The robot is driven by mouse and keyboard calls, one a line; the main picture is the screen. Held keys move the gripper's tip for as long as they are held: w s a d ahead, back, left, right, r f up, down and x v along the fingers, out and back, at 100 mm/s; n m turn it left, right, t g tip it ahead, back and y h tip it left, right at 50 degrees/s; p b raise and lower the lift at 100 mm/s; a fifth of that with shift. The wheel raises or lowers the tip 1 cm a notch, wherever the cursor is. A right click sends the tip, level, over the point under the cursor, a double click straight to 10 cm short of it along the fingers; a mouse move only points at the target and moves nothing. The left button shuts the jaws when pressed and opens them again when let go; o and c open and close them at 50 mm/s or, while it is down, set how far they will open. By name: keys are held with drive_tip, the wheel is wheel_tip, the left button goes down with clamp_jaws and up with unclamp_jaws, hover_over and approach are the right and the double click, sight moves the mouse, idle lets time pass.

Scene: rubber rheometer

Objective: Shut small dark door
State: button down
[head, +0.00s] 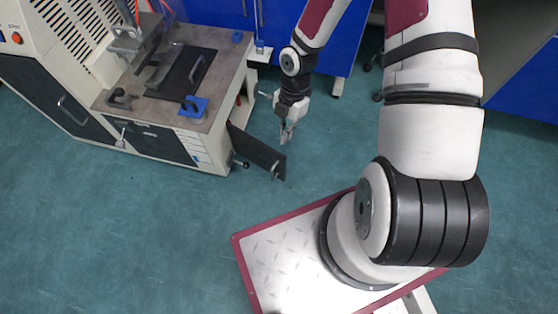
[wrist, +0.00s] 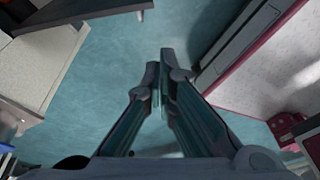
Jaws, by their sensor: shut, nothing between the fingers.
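The small dark door (head: 258,150) stands open, swung out from the right corner of the light-coloured machine cabinet (head: 208,160) in the head view. A small handle (head: 276,170) shows near its free end. My gripper (head: 286,139) is shut and empty, pointing down just to the right of the door's far side, apart from it as far as I can tell. In the wrist view my gripper's fingertips (wrist: 161,66) are together over the floor. A dark panel, likely the door (wrist: 85,12), crosses the top left there.
The machine's top (head: 130,109) carries a dark plate, handles and a blue block. Blue cabinets (head: 225,15) stand behind. The green floor (head: 130,220) in front of the machine is clear.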

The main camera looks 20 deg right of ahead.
drive_tip(key=s+a+f+n+y+b, duration=0.1)
drive_tip(key=a+f+b, duration=0.2)
drive_tip(key=f, duration=0.5)
drive_tip(key=s+a+f+b, duration=0.2)
drive_tip(key=f, duration=0.5)
drive_tip(key=shift+w+d+b, duration=0.3)
drive_tip(key=shift+w+d, duration=0.35)
drive_tip(key=shift+d, duration=0.2)
drive_tip(key=shift+w+d+b, duration=0.25)
drive_tip(key=shift+w+d, duration=0.35)
drive_tip(key=shift+d, duration=0.2)
